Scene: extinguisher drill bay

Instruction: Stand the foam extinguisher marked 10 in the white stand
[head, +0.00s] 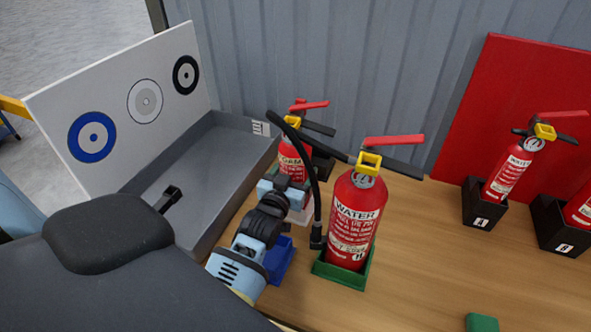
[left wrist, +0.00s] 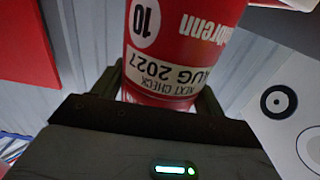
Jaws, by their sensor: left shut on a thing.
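The red foam extinguisher (head: 292,160) stands at the back, partly hidden behind the water extinguisher's hose and my left arm. Its label with the number 10 shows upside down in the left wrist view (left wrist: 170,50). My left gripper (head: 289,190) is shut on its lower body, with a finger on each side in the left wrist view (left wrist: 158,95). A small part of the white stand (head: 306,212) shows under the extinguisher. Its base is hidden, so I cannot tell whether it is seated or just above. My right gripper is not in view.
A red water extinguisher (head: 353,215) in a green stand (head: 345,274) is close on the right. A blue stand (head: 280,262) is beside my left arm. A grey tray with a target board (head: 125,105) is left. Black stands (head: 483,204) hold extinguishers right. The front-right table is mostly clear.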

